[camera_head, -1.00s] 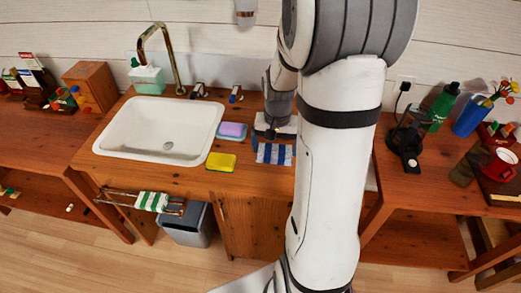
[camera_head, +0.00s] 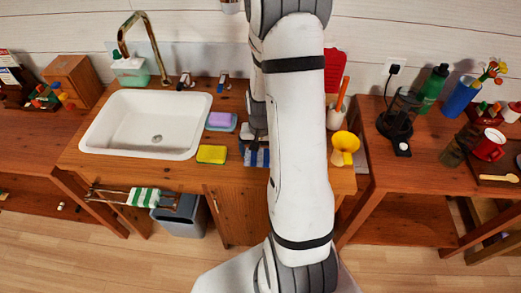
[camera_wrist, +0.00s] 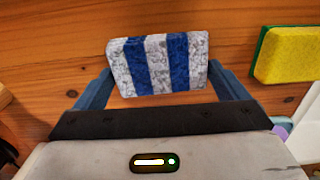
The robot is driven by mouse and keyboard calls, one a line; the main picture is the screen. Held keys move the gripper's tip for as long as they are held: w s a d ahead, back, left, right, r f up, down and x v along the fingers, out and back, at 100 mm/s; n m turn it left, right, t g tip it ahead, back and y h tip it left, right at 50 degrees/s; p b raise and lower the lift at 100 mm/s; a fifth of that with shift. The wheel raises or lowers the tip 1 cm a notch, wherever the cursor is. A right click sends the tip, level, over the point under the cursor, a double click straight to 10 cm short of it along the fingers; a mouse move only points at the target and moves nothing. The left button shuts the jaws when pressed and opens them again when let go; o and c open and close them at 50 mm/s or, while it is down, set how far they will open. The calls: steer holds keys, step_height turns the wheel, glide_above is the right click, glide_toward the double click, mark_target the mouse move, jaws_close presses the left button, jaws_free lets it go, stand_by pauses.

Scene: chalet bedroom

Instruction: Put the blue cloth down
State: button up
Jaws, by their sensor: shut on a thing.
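The blue-and-white striped cloth (camera_wrist: 158,63) is a folded block between the fingers of my gripper (camera_wrist: 161,76) in the wrist view. My gripper is shut on it, one finger at each end. In the head view the cloth (camera_head: 257,158) shows partly beside my arm, over the wooden counter (camera_head: 232,180) right of the yellow sponge (camera_head: 211,154). My gripper (camera_head: 256,138) is partly hidden there by my arm. I cannot tell whether the cloth touches the counter.
The white sink (camera_head: 110,145) lies left, with a purple sponge (camera_head: 220,119) near its right side. A yellow funnel (camera_head: 345,145) stands right of my arm. A green-striped cloth (camera_head: 144,197) hangs on the front rail.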

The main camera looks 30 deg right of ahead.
mark_target(261, 154)
steer(key=o, duration=0.7)
steer(key=shift+f, duration=0.1)
step_height(261, 154, up, 12)
steer(key=s+a+r+n+t, duration=0.3)
steer(key=s+a+r+n, duration=0.3)
steer(key=s+a+r, duration=0.6)
steer(key=shift+s+a+n+b, duration=0.3)
steer(key=shift+s+n, duration=0.1)
steer(key=shift+s, duration=0.2)
steer(key=shift+c, duration=0.2)
